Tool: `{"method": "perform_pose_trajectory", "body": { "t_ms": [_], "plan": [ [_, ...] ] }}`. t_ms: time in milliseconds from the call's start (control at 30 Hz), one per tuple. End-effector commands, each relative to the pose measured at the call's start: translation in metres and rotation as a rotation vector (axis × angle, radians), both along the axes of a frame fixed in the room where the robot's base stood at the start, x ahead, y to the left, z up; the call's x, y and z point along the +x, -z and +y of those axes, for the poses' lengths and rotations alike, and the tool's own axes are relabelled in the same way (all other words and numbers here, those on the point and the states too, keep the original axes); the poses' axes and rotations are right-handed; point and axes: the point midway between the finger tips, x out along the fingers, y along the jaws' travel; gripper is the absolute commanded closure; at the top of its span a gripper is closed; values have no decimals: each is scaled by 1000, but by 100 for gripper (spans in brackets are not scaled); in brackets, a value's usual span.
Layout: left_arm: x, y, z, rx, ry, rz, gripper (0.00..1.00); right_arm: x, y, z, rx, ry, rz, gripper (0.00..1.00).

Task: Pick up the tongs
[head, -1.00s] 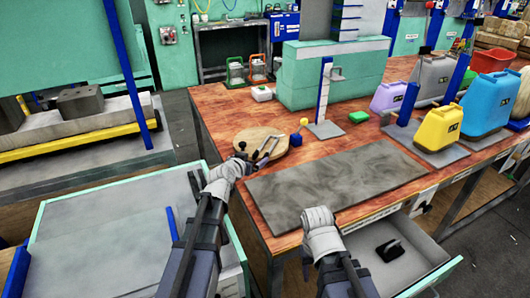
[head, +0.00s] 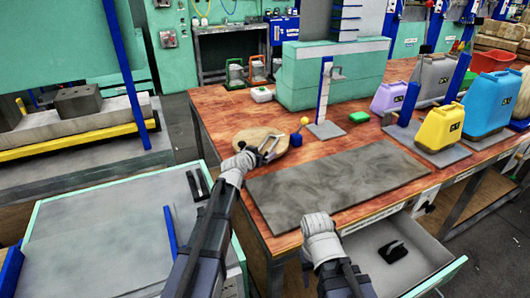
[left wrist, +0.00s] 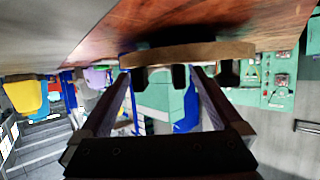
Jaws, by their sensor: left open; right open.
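I cannot clearly make out the tongs. Small dark shapes (left wrist: 180,77) stand at the round wooden board (left wrist: 190,54) in the left wrist view and may be part of them. In the head view the board (head: 281,148) lies on the red-brown table. My left gripper (head: 268,151) is over the board, open, with nothing seen between its fingers; its fingers (left wrist: 160,80) point towards the board in the left wrist view. My right gripper (head: 319,228) is at the table's front edge, its fingertips hidden.
A grey mat (head: 335,180) covers the table's front. An open drawer (head: 440,262) holds a black object (head: 392,252). Two dark bars (head: 197,184) lie at the left grey surface.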

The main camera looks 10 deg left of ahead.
Motion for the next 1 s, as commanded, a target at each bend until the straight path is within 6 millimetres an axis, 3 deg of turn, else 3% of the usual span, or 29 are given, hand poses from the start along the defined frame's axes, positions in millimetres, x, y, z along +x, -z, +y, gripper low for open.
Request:
{"method": "perform_pose_trajectory", "body": {
  "t_ms": [200,1000],
  "plan": [
    [1,0,0,0,0,0,1,0,0,0,0,0,0,50],
    [0,0,0,0,0,0,91,0,0,0,0,0,0,50]
  ]
}}
